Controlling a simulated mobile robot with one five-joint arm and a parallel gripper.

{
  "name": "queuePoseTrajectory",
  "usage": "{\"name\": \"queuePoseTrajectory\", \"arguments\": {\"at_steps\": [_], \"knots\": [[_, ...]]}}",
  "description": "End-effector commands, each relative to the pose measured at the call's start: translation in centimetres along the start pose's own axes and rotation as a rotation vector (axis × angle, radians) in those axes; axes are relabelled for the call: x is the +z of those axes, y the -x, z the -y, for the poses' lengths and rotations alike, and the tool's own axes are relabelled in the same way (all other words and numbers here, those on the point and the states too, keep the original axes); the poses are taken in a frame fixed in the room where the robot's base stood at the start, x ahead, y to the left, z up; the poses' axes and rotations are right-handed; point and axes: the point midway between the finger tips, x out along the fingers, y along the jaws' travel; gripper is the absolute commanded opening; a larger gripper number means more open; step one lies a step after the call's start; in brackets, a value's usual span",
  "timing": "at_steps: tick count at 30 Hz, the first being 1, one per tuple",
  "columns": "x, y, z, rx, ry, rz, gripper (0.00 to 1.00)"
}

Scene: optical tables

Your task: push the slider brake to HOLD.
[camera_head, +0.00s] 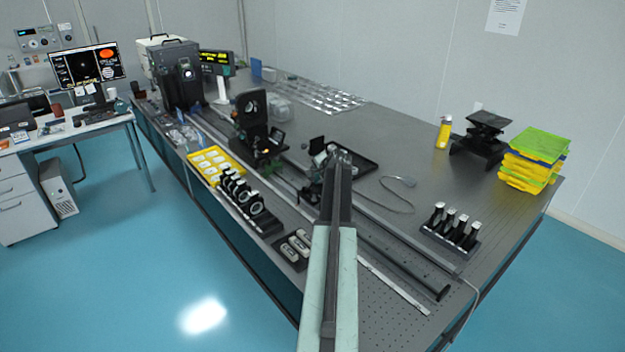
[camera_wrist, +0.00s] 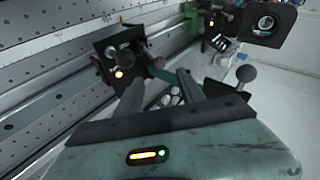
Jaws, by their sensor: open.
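A dark slider carriage with small fittings (camera_head: 315,168) stands on the long rail in the head view, just left of my arm's far end. In the wrist view a black block (camera_wrist: 108,46) with a round knob and an orange light stands near the left fingertip. My gripper (camera_wrist: 166,76) has its two grey fingers apart, with a teal part showing between them. A black ball-ended lever (camera_wrist: 244,78) shows to the right of the fingers. I cannot tell which part is the brake or read a HOLD mark. Contact with the slider is unclear.
The optical table (camera_head: 400,130) carries a second mount (camera_head: 252,125) farther along the rail. A yellow tray (camera_head: 215,165) and black lens holders (camera_head: 240,200) lie left of it. A post rack (camera_head: 452,228) stands right. The table's middle right is mostly clear, with a loose cable.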

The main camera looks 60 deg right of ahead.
Motion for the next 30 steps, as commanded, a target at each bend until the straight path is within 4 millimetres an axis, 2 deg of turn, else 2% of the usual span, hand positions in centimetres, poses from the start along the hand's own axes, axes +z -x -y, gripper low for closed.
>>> {"name": "queuePoseTrajectory", "arguments": {"at_steps": [5,12,15,22,27,30], "knots": [[0.1,-2.5,-0.3,0.001,0.002,0.002,0.46],[0.2,-7.0,-0.3,0.001,0.005,0.003,0.46],[0.2,-7.8,-0.1,0.001,0.004,0.003,0.46],[0.3,-7.6,0.1,0.001,0.004,0.003,0.46],[0.3,-7.6,0.1,0.001,0.004,0.003,0.00],[0.6,-7.5,0.0,0.001,0.005,0.004,0.00]]}}
